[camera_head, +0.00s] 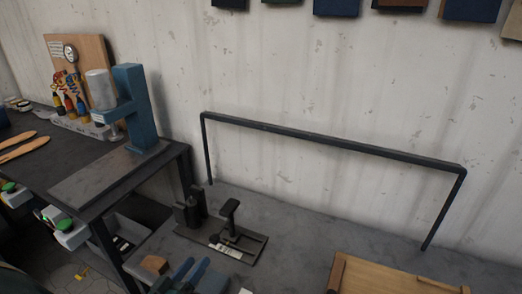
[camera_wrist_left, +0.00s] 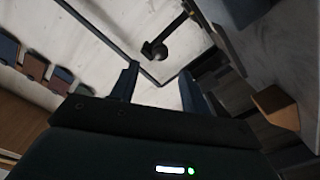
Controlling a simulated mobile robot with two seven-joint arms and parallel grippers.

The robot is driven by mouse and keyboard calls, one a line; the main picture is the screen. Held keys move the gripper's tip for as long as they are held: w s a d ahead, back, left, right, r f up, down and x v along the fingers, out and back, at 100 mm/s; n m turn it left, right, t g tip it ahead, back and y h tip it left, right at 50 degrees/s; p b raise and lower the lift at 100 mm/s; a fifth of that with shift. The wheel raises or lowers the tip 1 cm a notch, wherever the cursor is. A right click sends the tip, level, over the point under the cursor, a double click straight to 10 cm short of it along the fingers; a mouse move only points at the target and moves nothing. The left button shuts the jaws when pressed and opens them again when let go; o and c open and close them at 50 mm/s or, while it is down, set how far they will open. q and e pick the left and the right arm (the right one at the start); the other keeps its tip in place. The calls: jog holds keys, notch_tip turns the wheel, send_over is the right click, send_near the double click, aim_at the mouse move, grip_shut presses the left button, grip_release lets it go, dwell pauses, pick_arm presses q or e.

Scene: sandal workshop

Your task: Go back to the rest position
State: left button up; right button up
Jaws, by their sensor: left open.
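My left gripper (camera_head: 195,267) shows at the bottom edge of the head view, with its two blue-grey fingers apart and nothing seen between them. In the left wrist view the same gripper (camera_wrist_left: 157,84) has its fingers spread with an empty gap. It is over the grey bench, in front of a black fixture (camera_head: 247,244) with an upright handle. A round dark knob (camera_wrist_left: 158,52) shows beyond the fingers in the left wrist view. My right gripper is in neither view.
A small wooden block (camera_head: 154,264) is just left of my left gripper. A black rail frame (camera_head: 330,142) stands along the wall. A wooden tray (camera_head: 395,281) lies at the lower right. A blue press (camera_head: 137,105) stands on the dark table at left.

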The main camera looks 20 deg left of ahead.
pick_arm(q)
jog(key=shift+d, duration=0.1)
jog(key=d+m+g+h, duration=0.1)
jog(key=d, duration=0.1)
jog(key=d+f+m+g, duration=0.1)
jog(key=d, duration=0.2)
jog(key=s+d+m+g+h, duration=0.1)
jog(key=d+m+g, duration=0.1)
jog(key=d, duration=0.1)
jog(key=shift+s+d+f+h, duration=0.1)
jog(key=shift+d+f+h, duration=0.05)
jog(key=shift+f+h, duration=0.15)
jog(key=s+d+m+g, duration=0.2)
jog(key=d+g, duration=0.1)
jog(key=shift+s+f+g, duration=0.25)
jog(key=shift+f+g, duration=0.05)
jog(key=shift+f, duration=0.05)
jog(key=s+a+r+m+g+y, duration=0.2)
jog(key=s+g+y, duration=0.2)
jog(key=s+g, duration=0.45)
jog(key=w+d+f+t+h+p, duration=0.2)
jog(key=w+d+f+t+h, duration=0.1)
jog(key=t, duration=0.5)
jog(key=shift+w+d+f+m+t, duration=0.5)
jog(key=shift+d+f, duration=0.5)
jog(key=shift+d, duration=0.65)
jog(key=shift+w, duration=0.1)
